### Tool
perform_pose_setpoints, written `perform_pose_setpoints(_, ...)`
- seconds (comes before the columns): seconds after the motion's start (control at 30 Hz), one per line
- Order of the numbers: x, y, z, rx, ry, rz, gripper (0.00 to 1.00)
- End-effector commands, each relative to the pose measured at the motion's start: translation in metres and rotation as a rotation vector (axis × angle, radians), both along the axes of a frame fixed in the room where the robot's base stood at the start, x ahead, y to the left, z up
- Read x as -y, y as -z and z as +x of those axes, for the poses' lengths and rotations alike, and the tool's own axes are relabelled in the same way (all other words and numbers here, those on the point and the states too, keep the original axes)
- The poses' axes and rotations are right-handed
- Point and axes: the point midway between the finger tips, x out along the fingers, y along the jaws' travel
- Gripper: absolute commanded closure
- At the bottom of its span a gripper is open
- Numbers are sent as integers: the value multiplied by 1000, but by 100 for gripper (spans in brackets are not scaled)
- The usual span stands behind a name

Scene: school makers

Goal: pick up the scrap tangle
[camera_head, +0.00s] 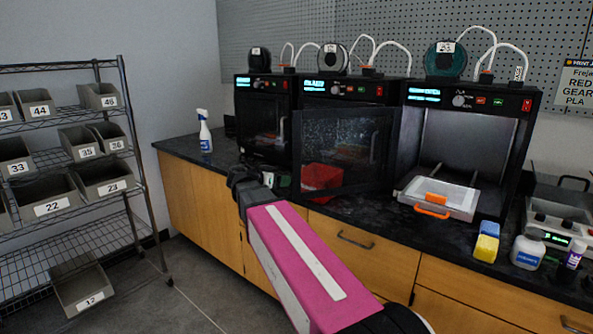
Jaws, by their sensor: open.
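I cannot make out the scrap tangle for certain in the head view. Something reddish shows dimly through the smoky door (345,135) of the middle printer, but its shape is unclear. A red bin (320,178) stands on the black counter by that door, partly behind it, and its contents are not readable. My pink arm reaches up from the bottom of the picture. My gripper (268,180) is at its dark far end, over the counter's front edge, left of the red bin. It is open; its fingers are small and largely hidden by the wrist.
The right printer (465,120) is open, with a white tray with an orange handle (437,198) before it. A spray bottle (205,135), yellow-blue sponge (487,243) and white jar (527,252) stand on the counter. A wire bin rack (80,180) is left; floor lies between.

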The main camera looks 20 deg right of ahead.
Motion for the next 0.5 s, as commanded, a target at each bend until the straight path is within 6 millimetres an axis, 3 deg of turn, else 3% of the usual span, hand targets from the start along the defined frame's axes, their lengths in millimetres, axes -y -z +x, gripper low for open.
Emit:
perform_pose_setpoints(0.03, -3, -18, 6, 62, 11, -26, 30)
perform_pose_setpoints(0.1, -4, -34, 9, 128, 23, -54, 30)
perform_pose_setpoints(0.2, -4, -46, 11, 176, 32, -73, 30)
perform_pose_setpoints(0.5, 27, -42, 23, 185, 35, -77, 30)
